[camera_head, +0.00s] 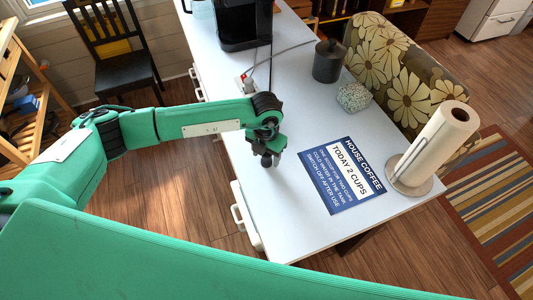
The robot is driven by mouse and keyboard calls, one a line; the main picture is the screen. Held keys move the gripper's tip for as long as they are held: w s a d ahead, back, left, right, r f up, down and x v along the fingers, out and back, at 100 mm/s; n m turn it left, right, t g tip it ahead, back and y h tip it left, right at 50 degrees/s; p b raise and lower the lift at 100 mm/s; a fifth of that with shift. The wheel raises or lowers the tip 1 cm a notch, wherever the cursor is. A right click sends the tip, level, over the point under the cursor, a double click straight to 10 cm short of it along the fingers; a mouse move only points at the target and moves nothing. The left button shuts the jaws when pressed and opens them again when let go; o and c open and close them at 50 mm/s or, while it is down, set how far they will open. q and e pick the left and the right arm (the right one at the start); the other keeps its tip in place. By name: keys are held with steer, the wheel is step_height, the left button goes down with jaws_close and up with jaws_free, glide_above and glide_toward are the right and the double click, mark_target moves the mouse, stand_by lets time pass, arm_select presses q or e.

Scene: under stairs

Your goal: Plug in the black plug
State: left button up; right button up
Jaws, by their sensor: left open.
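A black coffee machine (243,22) stands at the back of the white counter. A thin black cord (271,62) runs from beside it towards my left wrist. I cannot make out the black plug; my wrist covers the counter at the cord's near end. A small pale block with a reddish part (247,83), perhaps a power outlet, sits near the counter's left edge, with a grey cable (292,49) leading right. My left gripper (270,161) points down over the counter's left side, open, with nothing visible between its fingers. My right gripper is not in view.
The white counter (290,215) carries a blue coffee sign (342,176), a paper towel roll (443,142) on a holder, a dark lidded canister (328,61) and a speckled lump (353,97). A flowered armchair (400,62) stands behind. Open counter lies around the sign.

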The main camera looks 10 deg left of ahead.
arm_select(q)
steer(key=shift+f, duration=0.2)
steer(key=c, duration=1.1)
steer(key=shift+r, duration=0.1)
steer(key=shift+r+b, duration=0.35)
steer(key=shift+r, duration=0.25)
steer(key=shift+r+b, duration=2.9)
steer(key=shift+r, duration=6.45)
